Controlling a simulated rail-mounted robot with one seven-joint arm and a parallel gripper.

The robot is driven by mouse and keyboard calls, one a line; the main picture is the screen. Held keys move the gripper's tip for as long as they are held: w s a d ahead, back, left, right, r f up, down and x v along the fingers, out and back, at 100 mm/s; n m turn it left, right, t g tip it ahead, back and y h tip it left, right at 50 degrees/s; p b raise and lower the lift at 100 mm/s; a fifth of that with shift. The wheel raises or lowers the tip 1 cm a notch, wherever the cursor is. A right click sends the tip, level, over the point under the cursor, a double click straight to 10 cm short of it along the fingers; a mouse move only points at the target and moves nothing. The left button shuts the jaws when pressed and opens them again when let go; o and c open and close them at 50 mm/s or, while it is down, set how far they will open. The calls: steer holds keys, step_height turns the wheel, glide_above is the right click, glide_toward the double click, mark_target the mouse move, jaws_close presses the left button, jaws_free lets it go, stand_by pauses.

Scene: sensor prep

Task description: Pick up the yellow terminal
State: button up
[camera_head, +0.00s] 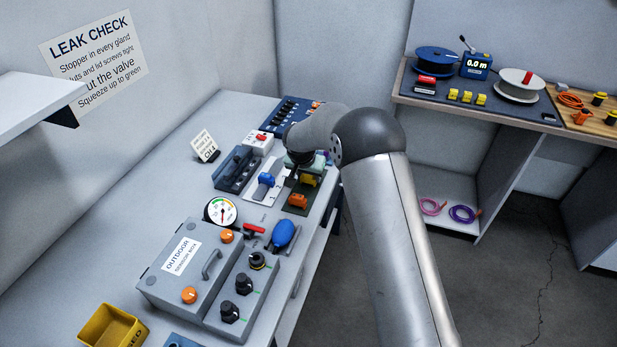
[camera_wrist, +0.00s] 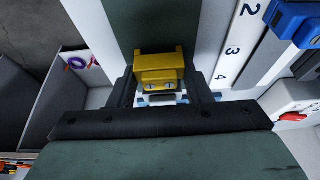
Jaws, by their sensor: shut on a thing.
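The yellow terminal (camera_wrist: 160,68) is a small block with two screw heads on its near face. In the wrist view it sits between the two dark fingers of my gripper (camera_wrist: 160,88), which are shut on it. In the head view the yellow terminal (camera_head: 308,181) shows at the dark green strip (camera_head: 289,207), just below my gripper, which is mostly hidden by my arm. I cannot tell whether the terminal touches the strip. An orange terminal (camera_head: 297,201) sits on the strip, nearer the camera.
A dark rail block (camera_head: 236,171) is to the left. The grey sensor box (camera_head: 183,268), gauge (camera_head: 221,212) and blue bulb (camera_head: 284,233) stand nearer the camera.

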steer(key=shift+r, duration=0.25)
steer(key=r, duration=0.2)
steer(key=r+b, duration=0.1)
steer(key=shift+s+d+r, duration=0.15)
steer(key=shift+s+r, duration=0.05)
steer(key=shift+s, duration=0.1)
steer(key=s+d+r+b, duration=0.3)
steer(key=s+d+r, duration=0.2)
steer(key=s+r, duration=0.4)
steer(key=s, duration=0.3)
steer(key=shift+d, duration=0.3)
steer(key=shift+s, duration=0.1)
